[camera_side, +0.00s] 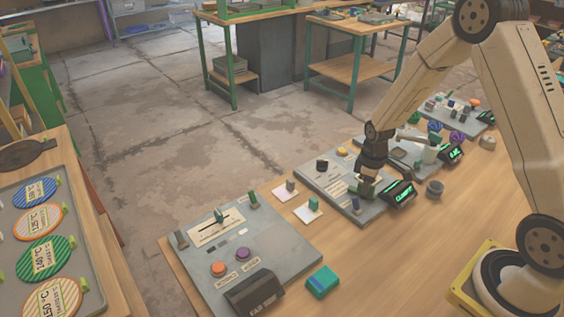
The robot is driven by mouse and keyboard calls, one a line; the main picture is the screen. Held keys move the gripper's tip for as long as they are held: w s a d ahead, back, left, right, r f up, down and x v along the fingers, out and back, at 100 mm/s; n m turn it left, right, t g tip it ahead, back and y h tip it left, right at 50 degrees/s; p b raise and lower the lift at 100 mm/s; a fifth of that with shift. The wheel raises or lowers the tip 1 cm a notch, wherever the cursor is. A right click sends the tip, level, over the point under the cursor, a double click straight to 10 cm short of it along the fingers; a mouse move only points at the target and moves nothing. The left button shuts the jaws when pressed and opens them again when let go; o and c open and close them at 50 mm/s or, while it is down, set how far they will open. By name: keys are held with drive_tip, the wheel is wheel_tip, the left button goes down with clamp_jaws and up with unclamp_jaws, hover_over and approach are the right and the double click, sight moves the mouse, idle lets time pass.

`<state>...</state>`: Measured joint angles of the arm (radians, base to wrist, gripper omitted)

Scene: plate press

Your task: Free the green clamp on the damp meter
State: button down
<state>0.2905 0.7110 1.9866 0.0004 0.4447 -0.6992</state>
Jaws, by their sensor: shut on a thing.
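My gripper (366,188) is low over the middle grey panel (322,184), the damp meter's by its place. It is shut on a small part at the panel's right side. A bit of green (352,188) shows beside the fingers, which fits the green clamp. The fingers hide most of it, so I cannot tell how the clamp is turned. A dark display (398,194) with green lettering stands just right of my gripper; the lettering is too small to read surely.
A larger grey panel (285,262) with orange and purple buttons lies in front left. A tray (85,285) of striped discs is at left.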

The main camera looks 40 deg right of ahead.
drive_tip(key=c, duration=0.6)
unclamp_jaws()
drive_tip(key=shift+r, duration=0.15)
drive_tip(key=shift+r, duration=3.75)
drive_tip(key=s+a+r+m+t, duration=0.2)
drive_tip(key=s+a+r+m, duration=0.2)
drive_tip(key=s+a, duration=0.6)
drive_tip(key=shift+s+a+r+m+t, duration=0.2)
drive_tip(key=shift+a+r+m+t, duration=0.15)
drive_tip(key=shift+a, duration=0.4)
